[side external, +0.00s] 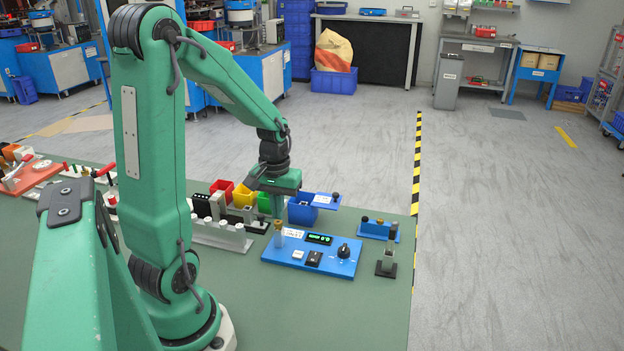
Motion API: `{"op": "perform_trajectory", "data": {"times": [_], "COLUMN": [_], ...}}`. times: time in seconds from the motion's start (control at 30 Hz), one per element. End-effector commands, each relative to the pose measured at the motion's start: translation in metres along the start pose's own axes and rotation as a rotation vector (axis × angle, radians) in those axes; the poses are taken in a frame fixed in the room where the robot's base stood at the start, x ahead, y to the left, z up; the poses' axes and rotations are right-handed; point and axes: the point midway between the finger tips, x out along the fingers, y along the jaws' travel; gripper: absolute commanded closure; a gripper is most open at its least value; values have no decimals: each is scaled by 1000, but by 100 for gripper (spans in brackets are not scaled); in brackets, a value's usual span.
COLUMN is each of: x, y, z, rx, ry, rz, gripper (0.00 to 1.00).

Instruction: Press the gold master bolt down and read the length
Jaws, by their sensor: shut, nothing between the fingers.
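A blue panel (280,257) lies on the green table, with a white label, a lit green display (319,239) and a black knob (343,250). The display digits are too small to read surely. A gold-topped bolt (278,226) stands upright on a pale post at the panel's back left. My gripper (277,214) is shut and empty, pointing down close above this bolt. I cannot tell whether it touches. A small blue rack (378,232) to the right holds short pieces with gold and dark tops; I cannot tell which bolt is the master.
Red (222,187), yellow (244,196), green and blue (302,212) bins stand behind the gripper. A white rack (222,236) with several pegs is at left. A dark stand (386,266) is right of the panel. The table front right is clear.

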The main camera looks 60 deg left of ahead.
Motion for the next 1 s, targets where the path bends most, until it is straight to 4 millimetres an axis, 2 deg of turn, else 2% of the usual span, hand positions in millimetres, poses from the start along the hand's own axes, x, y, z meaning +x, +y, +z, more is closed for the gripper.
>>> {"op": "perform_trajectory", "data": {"times": [1.0], "x": [15], "y": [0], "z": [0], "rx": [0], "ry": [-1], "rz": [0], "gripper": [100]}}
